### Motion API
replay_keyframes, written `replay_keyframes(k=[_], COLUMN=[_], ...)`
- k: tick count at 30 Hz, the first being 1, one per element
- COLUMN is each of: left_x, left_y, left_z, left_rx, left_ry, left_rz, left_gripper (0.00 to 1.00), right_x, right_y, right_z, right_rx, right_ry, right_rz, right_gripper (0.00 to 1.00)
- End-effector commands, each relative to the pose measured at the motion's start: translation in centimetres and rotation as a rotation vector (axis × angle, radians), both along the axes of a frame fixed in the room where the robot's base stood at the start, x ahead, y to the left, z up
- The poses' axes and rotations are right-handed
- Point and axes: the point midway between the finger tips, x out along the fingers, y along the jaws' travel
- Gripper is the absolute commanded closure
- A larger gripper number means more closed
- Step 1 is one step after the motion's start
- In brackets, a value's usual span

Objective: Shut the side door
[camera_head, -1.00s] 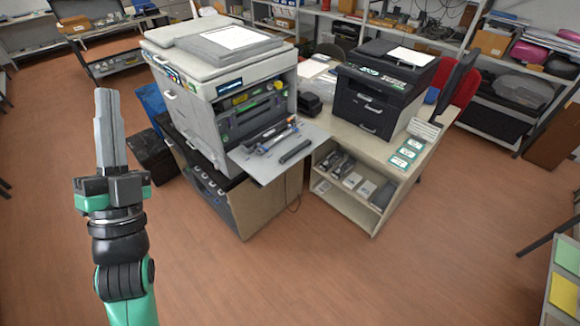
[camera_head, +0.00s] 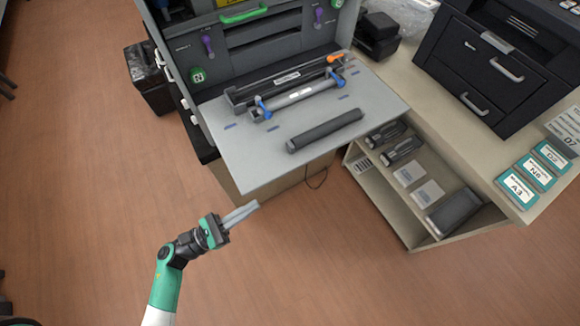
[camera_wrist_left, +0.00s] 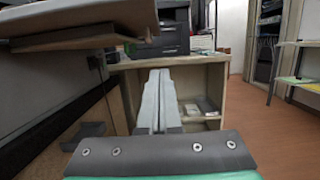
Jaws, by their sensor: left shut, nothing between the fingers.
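The side door (camera_head: 253,165) of the large grey copier (camera_head: 185,65) is folded down flat, like a shelf, in the head view. Two long units and a dark loose cylinder (camera_head: 325,130) lie on it. My left gripper (camera_head: 254,206) is shut and empty. It is in front of the door's near edge and apart from it in the head view. In the left wrist view the shut fingers (camera_wrist_left: 159,82) point toward the shelf unit, and a grey panel edge, likely the door (camera_wrist_left: 90,38), is at upper left. My right gripper is not in view.
A beige shelf table (camera_head: 440,125) with boxes on its shelves stands right of the door, carrying a black printer (camera_head: 490,70) and small labelled boxes (camera_head: 533,172). A black bin (camera_head: 150,80) is at left. The brown floor in front is clear.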

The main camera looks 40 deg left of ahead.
Motion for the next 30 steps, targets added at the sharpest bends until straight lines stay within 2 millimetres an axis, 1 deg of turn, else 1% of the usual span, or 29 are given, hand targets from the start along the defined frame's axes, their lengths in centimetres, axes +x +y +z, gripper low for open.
replay_keyframes(k=[4, 7, 17, 19, 21, 25, 30], left_x=[1.1, 2.5, 9.1, 9.2, 9.1, 9.1, 9.1], left_y=[-0.4, -1.1, -3.4, -3.3, -3.2, -3.2, -3.2], left_z=[0.5, 0.8, 2.6, 4.4, 5.4, 6.5, 6.7], left_rx=[0.002, 0.001, 0.0, -0.001, -0.001, -0.001, -0.002], left_ry=[-0.004, -0.005, -0.006, -0.007, -0.006, -0.005, -0.004], left_rz=[-0.004, -0.008, -0.005, 0.001, 0.003, 0.002, 0.003], left_gripper=[1.0, 1.0, 1.0, 1.0, 1.0, 1.0, 1.0], right_x=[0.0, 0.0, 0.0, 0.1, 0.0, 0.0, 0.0], right_y=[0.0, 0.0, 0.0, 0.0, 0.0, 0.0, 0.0], right_z=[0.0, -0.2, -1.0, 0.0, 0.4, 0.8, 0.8], right_rx=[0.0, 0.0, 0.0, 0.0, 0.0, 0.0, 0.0], right_ry=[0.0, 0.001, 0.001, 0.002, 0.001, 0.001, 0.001], right_rz=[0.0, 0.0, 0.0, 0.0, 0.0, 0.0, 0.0], right_gripper=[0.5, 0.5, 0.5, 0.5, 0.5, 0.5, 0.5])
